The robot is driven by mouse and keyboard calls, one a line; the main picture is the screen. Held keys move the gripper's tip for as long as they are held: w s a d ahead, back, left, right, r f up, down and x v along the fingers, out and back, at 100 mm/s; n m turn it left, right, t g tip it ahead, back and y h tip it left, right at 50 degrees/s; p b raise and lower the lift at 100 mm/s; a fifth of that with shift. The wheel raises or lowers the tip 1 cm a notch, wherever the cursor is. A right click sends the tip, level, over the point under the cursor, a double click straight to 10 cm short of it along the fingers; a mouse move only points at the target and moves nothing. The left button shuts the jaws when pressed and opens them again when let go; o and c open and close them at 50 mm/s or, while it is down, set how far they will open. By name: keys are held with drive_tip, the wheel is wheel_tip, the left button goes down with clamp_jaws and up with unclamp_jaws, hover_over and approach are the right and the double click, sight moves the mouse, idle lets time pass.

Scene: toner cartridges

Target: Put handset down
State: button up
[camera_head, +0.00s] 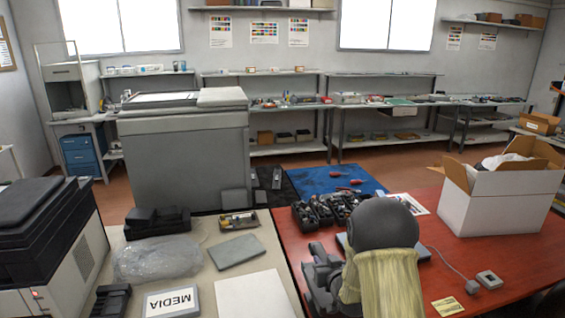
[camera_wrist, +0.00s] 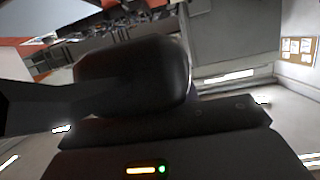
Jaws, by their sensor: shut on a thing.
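My gripper (camera_head: 322,274) is over the red table at its left edge in the head view, beside my arm's dark round joint and pale sleeve. It is shut on a dark thing. In the wrist view a black, rounded, smooth thing (camera_wrist: 135,75) fills the middle, close to the camera; it looks like the handset. The fingertips and their contact with it are not clear. I cannot tell whether it touches the table.
The red table (camera_head: 455,262) holds black cartridges (camera_head: 318,211), a white open carton (camera_head: 497,200), a small grey box (camera_head: 489,280) with a cable, and a yellow label (camera_head: 448,305). The beige table at left holds a MEDIA box (camera_head: 171,302) and plastic wrap (camera_head: 157,259). Red tabletop right of my arm is partly clear.

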drive_tip(key=s, duration=0.2)
drive_tip(key=s+f+m+h+p, duration=0.1)
drive_tip(key=s, duration=0.2)
drive_tip(key=s+h, duration=0.1)
drive_tip(key=s, duration=0.1)
drive_tip(key=shift+s+d+f+p, duration=0.1)
drive_tip(key=shift+s+f+p, duration=0.15)
drive_tip(key=shift+f+p, duration=0.15)
drive_tip(key=shift+s+d+f+m, duration=0.1)
drive_tip(key=shift+s+m, duration=0.15)
drive_tip(key=shift+m, duration=0.05)
drive_tip(key=d, duration=0.7)
